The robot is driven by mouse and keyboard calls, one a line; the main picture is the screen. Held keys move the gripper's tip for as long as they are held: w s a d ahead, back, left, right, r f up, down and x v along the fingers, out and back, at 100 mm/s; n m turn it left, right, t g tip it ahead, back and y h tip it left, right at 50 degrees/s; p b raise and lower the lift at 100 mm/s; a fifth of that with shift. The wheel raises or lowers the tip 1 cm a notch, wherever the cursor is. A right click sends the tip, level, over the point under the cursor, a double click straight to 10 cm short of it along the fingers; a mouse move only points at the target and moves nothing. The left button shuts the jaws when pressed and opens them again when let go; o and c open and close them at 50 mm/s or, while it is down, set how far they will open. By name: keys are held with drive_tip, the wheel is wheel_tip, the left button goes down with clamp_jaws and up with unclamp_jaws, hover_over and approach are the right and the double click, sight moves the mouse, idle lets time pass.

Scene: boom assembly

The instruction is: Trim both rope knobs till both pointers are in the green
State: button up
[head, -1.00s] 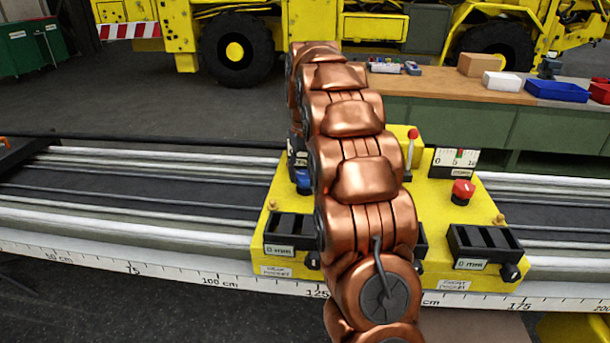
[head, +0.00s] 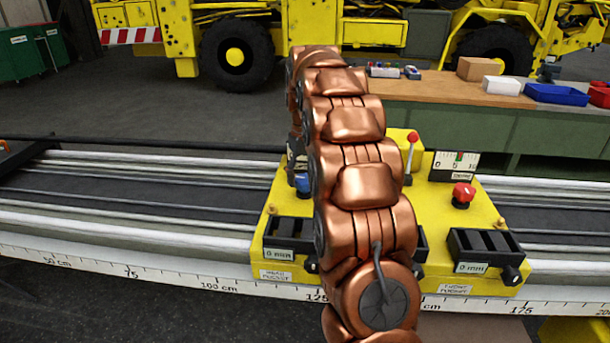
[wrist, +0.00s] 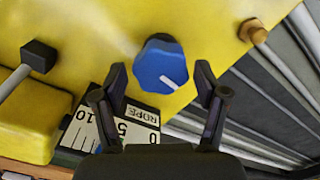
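A blue knob (wrist: 160,65) with a white mark stands on the yellow carriage top in the wrist view. It also shows beside my arm in the head view (head: 303,183). My gripper (wrist: 160,80) is open, with one finger on each side of the knob's near side; I cannot tell whether they touch it. A gauge labelled ROPE (wrist: 118,125) lies partly behind my left finger, and its pointer cannot be made out. In the head view a red knob (head: 463,194) stands in front of a second gauge (head: 456,163) with a green band; its pointer is too small to read.
The yellow carriage (head: 485,205) sits on long rails with a centimetre scale. A red-tipped lever (head: 412,150) and black slotted blocks (head: 485,243) stand on it. My copper arm hides its middle. A workbench (head: 450,92) with boxes is behind.

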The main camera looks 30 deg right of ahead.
sight(305, 178)
drive_tip(key=shift+o, duration=0.7)
drive_tip(key=shift+w+r, duration=0.1)
drive_tip(key=shift+r, duration=3.6)
